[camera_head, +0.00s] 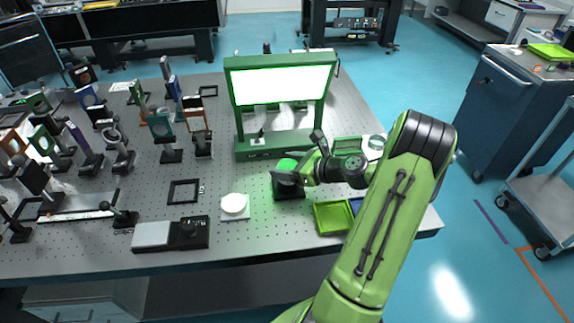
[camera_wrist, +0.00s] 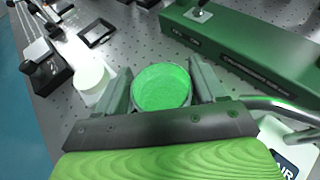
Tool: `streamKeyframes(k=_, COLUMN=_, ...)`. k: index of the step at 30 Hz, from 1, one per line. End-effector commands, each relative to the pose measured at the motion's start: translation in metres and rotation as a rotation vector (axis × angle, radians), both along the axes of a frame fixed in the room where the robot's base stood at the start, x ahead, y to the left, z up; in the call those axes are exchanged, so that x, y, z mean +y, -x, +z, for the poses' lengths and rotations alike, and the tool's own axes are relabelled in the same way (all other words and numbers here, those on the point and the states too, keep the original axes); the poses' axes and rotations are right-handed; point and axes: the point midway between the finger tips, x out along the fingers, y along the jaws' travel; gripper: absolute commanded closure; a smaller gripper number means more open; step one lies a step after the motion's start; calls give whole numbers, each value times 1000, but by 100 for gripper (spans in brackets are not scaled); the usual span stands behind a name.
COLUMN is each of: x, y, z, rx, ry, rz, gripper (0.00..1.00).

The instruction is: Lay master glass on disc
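A round green-looking piece with a pale rim (camera_wrist: 161,88) lies between the fingers of my gripper (camera_wrist: 160,78) in the wrist view; I take it to be the master glass. In the head view the green round top (camera_head: 286,165) sits over a dark block, partly hidden by my gripper (camera_head: 290,178). The fingers stand close along both its sides; whether they press on it I cannot tell. A white disc (camera_head: 234,203) lies on a thin square plate to the left of my gripper. The disc also shows at the left in the wrist view (camera_wrist: 91,77).
A green frame with a lit panel (camera_head: 282,84) stands behind my gripper. A green tray (camera_head: 333,217) lies to the right. A scale-like device (camera_head: 170,234) and a black square frame (camera_head: 184,191) lie to the left. Several optics mounts crowd the table's left side.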

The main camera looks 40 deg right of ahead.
Motion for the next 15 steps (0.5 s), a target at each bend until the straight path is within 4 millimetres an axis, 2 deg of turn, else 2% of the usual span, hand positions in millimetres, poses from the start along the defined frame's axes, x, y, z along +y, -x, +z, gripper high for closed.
streamKeyframes(k=2, x=0, y=0, z=0, rx=0, ry=0, rz=0, gripper=20)
streamKeyframes(k=11, x=0, y=0, z=3, rx=0, ry=2, rz=1, gripper=20)
streamKeyframes(k=15, x=-7, y=21, z=14, rx=1, ry=-1, rz=-6, gripper=20)
